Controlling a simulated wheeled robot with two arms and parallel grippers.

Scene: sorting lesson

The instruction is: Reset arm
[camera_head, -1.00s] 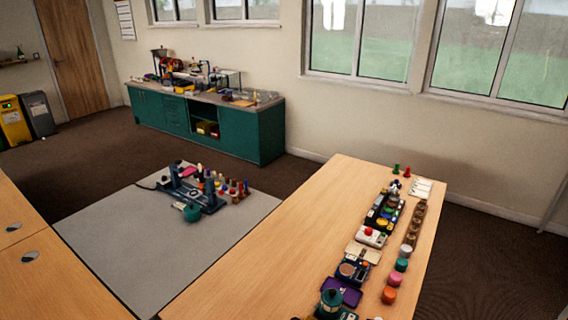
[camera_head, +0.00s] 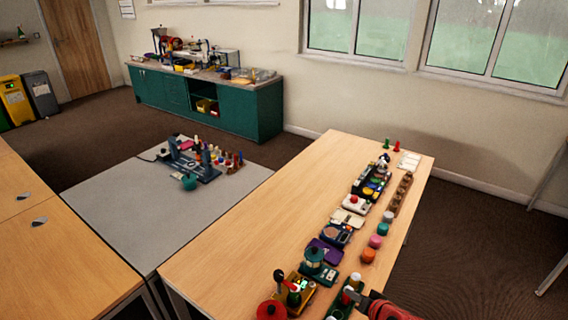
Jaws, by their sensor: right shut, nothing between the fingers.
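My right gripper (camera_head: 353,294) shows at the bottom edge, right of centre, with part of its red body. It is shut and empty, low over the near end of the wooden table (camera_head: 262,222), close to small items there. Whether it touches any of them I cannot tell. My left gripper is not in view.
A row of items runs along the table's right side: a teal-topped pot (camera_head: 314,256), a red round thing (camera_head: 271,310), an orange cylinder (camera_head: 368,255) and a brown holed rack (camera_head: 399,195). The table's left half is clear. A grey table (camera_head: 150,225) stands left.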

